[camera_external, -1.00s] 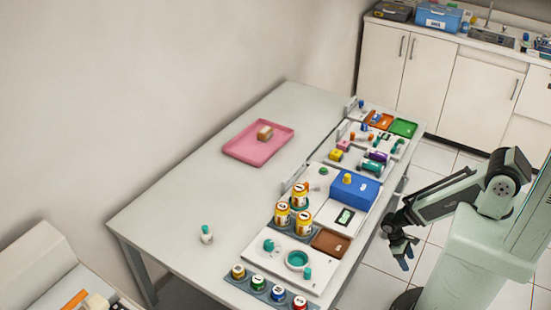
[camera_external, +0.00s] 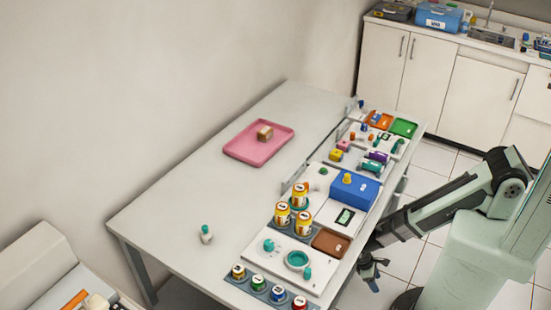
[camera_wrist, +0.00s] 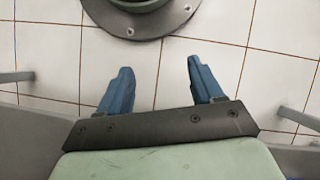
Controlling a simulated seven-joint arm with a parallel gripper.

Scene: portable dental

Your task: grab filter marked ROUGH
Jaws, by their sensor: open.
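My gripper (camera_external: 373,279) hangs beside the right front edge of the table, below its top, pointing down. In the wrist view its two blue fingers (camera_wrist: 158,85) are apart with nothing between them, only floor tiles beyond. I cannot read the marking ROUGH on any item, so I cannot tell which is the filter. Several small cylinders with coloured bands stand in a row at the table's front corner, among them a green one (camera_external: 258,283) and a red one (camera_external: 299,302). Several yellow-labelled jars (camera_external: 282,213) stand behind them.
The table (camera_external: 180,200) bears a pink tray (camera_external: 258,152) with a brown block, a blue box (camera_external: 354,191), a brown tray (camera_external: 330,242), and green (camera_external: 403,128) and orange trays. A small white bottle (camera_external: 206,235) stands alone. The table's left half is mostly clear.

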